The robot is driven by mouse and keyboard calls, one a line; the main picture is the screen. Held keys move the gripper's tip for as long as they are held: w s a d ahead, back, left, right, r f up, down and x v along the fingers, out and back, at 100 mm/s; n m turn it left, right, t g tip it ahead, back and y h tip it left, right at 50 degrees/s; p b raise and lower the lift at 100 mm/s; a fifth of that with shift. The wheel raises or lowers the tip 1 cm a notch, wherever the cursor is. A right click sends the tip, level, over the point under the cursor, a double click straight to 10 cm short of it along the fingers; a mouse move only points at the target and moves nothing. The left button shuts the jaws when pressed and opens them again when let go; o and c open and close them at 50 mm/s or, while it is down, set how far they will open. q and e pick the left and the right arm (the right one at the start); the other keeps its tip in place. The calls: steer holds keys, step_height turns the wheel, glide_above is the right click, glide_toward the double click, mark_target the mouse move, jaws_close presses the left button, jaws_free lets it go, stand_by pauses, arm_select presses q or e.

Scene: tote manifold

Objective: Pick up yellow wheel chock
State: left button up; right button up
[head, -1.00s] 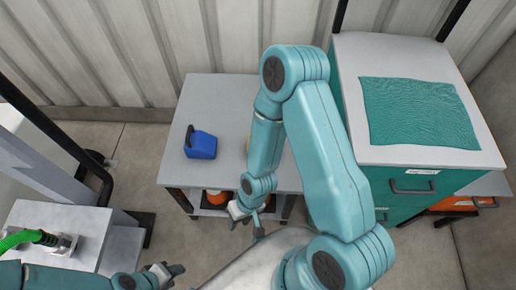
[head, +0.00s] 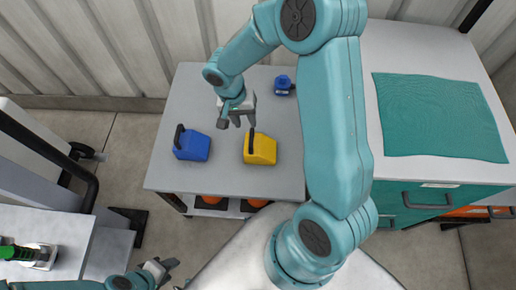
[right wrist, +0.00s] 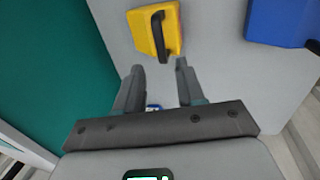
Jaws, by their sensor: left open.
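The yellow wheel chock (head: 260,149), a yellow block with a black handle, sits on the grey table (head: 228,177) in the head view. It also shows in the right wrist view (right wrist: 170,35), just beyond the fingertips. My right gripper (head: 237,122) is above the table, beside the chock on its far left side. Its two fingers (right wrist: 160,68) are apart with nothing held between them. My left gripper (head: 162,266) is open and empty at the bottom left, away from the table.
A blue block with a black handle (head: 191,145) sits left of the chock. A small blue container (head: 283,86) stands at the table's back. A teal cabinet (head: 400,203) with a teal cloth (head: 440,118) stands right. Orange items (head: 212,199) are under the table.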

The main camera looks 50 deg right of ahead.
mark_target(251, 137)
steer(key=x, duration=0.4)
steer(key=shift+s+a+f, duration=0.1)
steer(key=shift+s, duration=0.2)
steer(key=shift+a+x, duration=0.2)
steer(key=shift+x, duration=1.15)
steer(key=shift+a+x, duration=0.2)
steer(key=shift+x, duration=1.2)
steer(key=shift+d, duration=0.1)
jaws_close()
steer(key=shift+w, duration=0.1)
